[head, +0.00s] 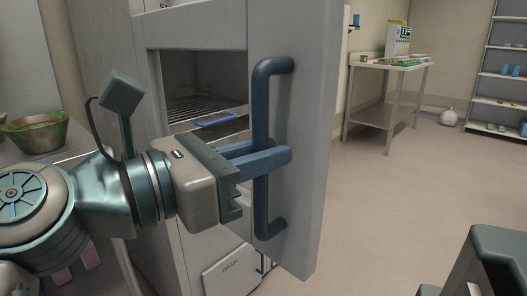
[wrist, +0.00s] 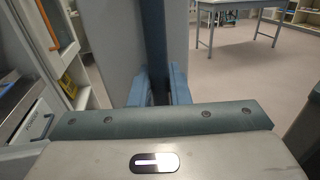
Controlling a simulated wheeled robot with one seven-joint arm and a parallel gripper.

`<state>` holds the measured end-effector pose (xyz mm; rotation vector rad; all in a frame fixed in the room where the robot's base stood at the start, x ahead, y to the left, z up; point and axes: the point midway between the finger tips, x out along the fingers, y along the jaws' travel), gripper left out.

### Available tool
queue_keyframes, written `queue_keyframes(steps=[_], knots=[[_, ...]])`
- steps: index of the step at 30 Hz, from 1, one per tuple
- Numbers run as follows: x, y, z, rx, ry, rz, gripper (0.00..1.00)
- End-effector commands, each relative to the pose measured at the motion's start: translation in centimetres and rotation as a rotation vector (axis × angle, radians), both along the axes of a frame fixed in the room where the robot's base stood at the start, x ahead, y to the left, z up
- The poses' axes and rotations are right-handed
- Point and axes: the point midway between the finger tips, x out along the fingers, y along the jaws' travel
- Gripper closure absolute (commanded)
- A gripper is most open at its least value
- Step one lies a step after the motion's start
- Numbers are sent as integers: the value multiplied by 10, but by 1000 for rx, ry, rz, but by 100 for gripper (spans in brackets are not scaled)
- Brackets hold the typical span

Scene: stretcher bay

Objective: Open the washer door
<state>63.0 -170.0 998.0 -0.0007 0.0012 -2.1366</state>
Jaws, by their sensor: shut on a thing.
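The washer door (head: 305,110) is a grey panel standing partly open, swung out from the washer (head: 190,30). Its dark blue bar handle (head: 262,110) runs upright along the door face. My gripper (head: 265,158) is shut on the handle at about its middle, with the blue fingers on either side of the bar. In the wrist view the fingers (wrist: 160,90) reach forward around the dark handle bar (wrist: 155,40), beside the door (wrist: 108,45). Inside the washer, a wire rack (head: 195,108) and a blue item (head: 216,119) on it show through the opening.
A patterned bowl (head: 34,132) stands on a surface at the left. A metal table (head: 392,66) with items stands at the back right, near blue-stocked shelves (head: 508,75). A grey-green object (head: 495,260) is at the lower right. The floor (head: 400,190) right of the door is clear.

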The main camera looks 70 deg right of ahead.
Motion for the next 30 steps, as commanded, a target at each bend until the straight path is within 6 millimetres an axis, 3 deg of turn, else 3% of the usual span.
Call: queue_keyframes(steps=[5,6,7,23,30], knots=[[0,0,2,-3,2,1,100],[0,0,2,-3,2,1,73],[0,0,2,-3,2,1,66],[3,4,2,-2,1,4,66],[26,39,5,-6,4,8,66]])
